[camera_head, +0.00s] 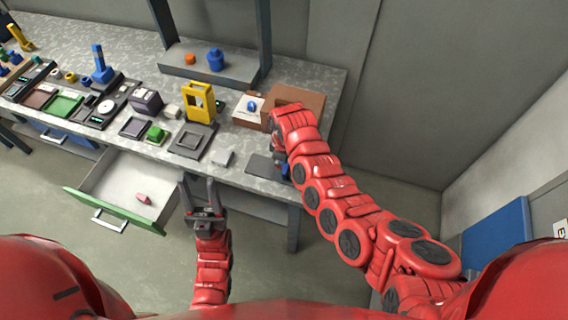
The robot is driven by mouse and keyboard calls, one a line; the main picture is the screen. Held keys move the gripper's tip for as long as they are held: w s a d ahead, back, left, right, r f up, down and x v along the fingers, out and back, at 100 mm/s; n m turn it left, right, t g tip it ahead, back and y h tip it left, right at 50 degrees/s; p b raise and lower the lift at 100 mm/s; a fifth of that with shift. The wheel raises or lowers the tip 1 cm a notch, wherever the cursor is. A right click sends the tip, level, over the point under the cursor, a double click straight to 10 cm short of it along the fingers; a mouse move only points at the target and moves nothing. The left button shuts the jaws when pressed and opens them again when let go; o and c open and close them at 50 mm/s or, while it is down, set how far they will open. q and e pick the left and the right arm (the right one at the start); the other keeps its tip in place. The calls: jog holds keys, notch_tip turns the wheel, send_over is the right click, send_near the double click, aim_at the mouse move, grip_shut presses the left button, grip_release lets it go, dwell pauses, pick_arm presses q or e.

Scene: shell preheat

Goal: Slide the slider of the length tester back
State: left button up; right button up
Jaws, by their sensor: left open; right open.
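A low dark device (260,166) lies at the front right of the workbench. It appears to be the length tester, but its slider cannot be made out for sure. My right arm bends down over its right side. My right gripper (281,162) is open there, close to the device and mostly hidden by my own arm, so I cannot tell whether it touches anything. My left gripper (197,180) is open and empty, in front of the bench edge, just right of the open drawer.
The open drawer (104,213) with a green front holds a small pink piece (144,198). A yellow frame (199,102) stands mid-bench. A brown box (304,101) and a white box with a blue knob (243,111) stand behind my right gripper. Several testers crowd the left.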

grip_shut()
dwell(0.5)
